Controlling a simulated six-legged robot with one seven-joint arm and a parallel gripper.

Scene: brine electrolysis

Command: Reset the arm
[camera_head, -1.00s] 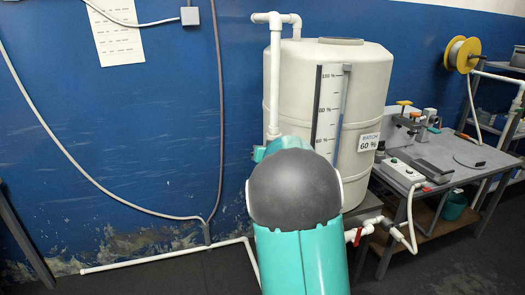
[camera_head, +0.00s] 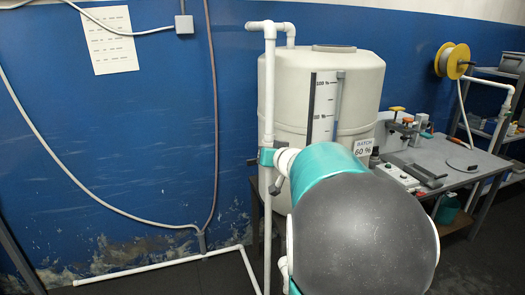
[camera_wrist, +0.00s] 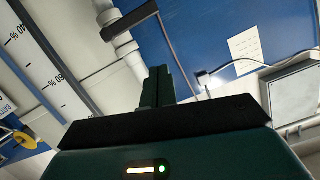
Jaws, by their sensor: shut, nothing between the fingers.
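My gripper (camera_wrist: 158,86) shows in the wrist view, with its two dark green fingers together and nothing between them. It is in the air, and the white pipe and the blue wall show beyond its fingertips. In the head view my arm, teal with a large dark grey rounded joint, stands in front of the tank and covers its lower part. The fingers cannot be made out in the head view.
A cream tank (camera_head: 362,95) with a level scale (camera_head: 324,100) and a white standpipe (camera_head: 269,90) stands close by my arm. A grey bench (camera_head: 455,160) with small equipment is at the right. A yellow spool (camera_head: 458,62) hangs on the blue wall (camera_head: 130,150). The left side is open.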

